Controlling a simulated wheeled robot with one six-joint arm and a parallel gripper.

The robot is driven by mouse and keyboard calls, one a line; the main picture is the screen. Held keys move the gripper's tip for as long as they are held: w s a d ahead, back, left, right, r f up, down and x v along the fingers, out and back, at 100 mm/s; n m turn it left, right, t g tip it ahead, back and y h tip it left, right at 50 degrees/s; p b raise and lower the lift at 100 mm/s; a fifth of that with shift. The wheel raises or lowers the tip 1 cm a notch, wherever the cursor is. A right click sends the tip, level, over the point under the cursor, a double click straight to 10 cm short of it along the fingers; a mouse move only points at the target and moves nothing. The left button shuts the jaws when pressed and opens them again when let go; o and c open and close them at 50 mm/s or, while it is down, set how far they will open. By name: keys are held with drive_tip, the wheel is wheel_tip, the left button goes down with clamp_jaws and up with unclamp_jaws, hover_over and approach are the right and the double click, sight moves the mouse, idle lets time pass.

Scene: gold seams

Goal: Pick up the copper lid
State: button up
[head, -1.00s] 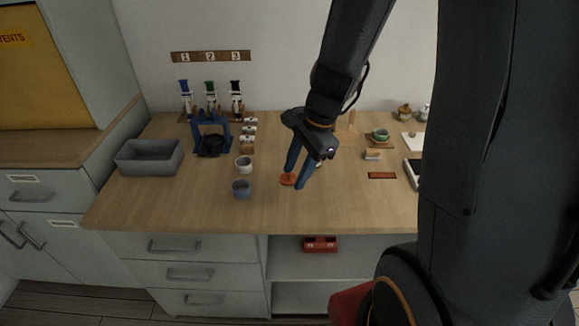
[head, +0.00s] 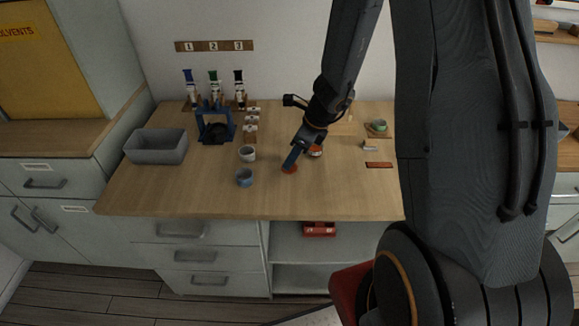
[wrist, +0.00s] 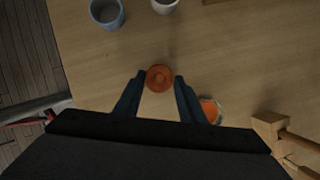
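The copper lid (head: 289,169) is a small round orange-copper disc lying on the wooden worktop. In the wrist view the lid (wrist: 159,77) shows a central knob and lies between the tips of my two dark blue fingers. My gripper (wrist: 159,80) is open, with one finger on each side of the lid and a visible gap to the right finger. In the head view my gripper (head: 291,164) points down at the lid and is seen nearly edge-on. Whether a fingertip touches the lid I cannot tell.
A pale-rimmed round thing with orange inside (wrist: 210,109) stands close to the right finger. A blue cup (head: 244,177) and a white cup (head: 248,153) stand left of the lid. A grey bin (head: 157,146) is farther left. The worktop in front of the lid is clear.

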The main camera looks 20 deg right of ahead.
drive_tip(key=shift+w+a+f, duration=0.15)
drive_tip(key=shift+f, duration=0.4)
clamp_jaws()
